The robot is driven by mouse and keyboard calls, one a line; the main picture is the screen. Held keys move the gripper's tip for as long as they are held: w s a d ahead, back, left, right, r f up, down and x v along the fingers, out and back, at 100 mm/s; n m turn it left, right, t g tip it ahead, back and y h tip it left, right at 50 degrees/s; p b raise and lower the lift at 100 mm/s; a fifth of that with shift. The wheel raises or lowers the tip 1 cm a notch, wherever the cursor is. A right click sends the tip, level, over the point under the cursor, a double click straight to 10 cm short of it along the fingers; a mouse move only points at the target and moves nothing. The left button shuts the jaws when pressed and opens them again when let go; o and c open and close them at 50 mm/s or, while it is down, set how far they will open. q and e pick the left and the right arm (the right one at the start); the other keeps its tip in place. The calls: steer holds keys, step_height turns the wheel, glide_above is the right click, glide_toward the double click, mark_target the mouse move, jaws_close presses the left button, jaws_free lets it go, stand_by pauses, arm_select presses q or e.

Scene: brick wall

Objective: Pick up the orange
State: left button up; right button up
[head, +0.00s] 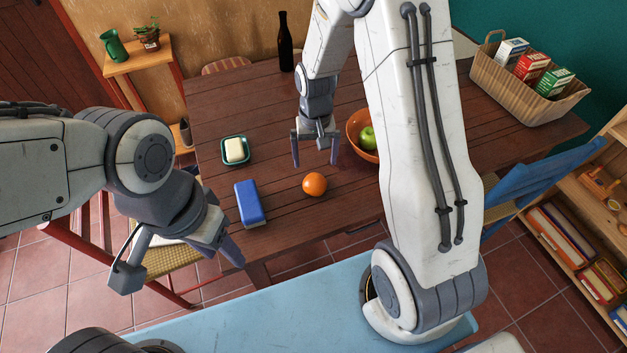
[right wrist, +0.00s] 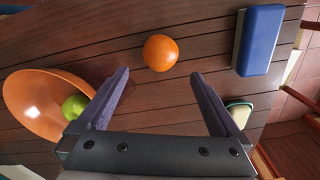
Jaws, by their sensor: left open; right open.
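The orange (head: 314,184) lies on the dark wooden table (head: 350,205), in front of my right gripper. My right gripper (head: 316,163) is open and empty, above the table and behind the orange in the head view. In the right wrist view the orange (right wrist: 160,53) sits beyond the gap between the open fingers of my right gripper (right wrist: 160,82), apart from both. My left gripper (head: 180,268) is open and empty, off the table's near left edge.
An orange bowl (head: 356,122) with a green apple (head: 368,138) stands right of my right gripper, partly hidden by my arm. A blue box-like block (head: 249,203) and a green-rimmed dish (head: 235,162) lie to the left. A dark bottle (head: 285,45) and basket (head: 520,105) stand farther back.

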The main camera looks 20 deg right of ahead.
mark_target(315, 177)
steer(key=f, duration=0.5)
steer(key=shift+d+f, duration=0.2)
steer(key=shift+f, duration=0.05)
steer(key=f, duration=0.2)
steer(key=f+p, duration=0.1)
steer(key=f, duration=0.1)
steer(key=shift+a, duration=0.25)
steer(key=shift+f, duration=0.65)
steer(key=c, duration=1.3)
steer(key=shift+r, duration=0.2)
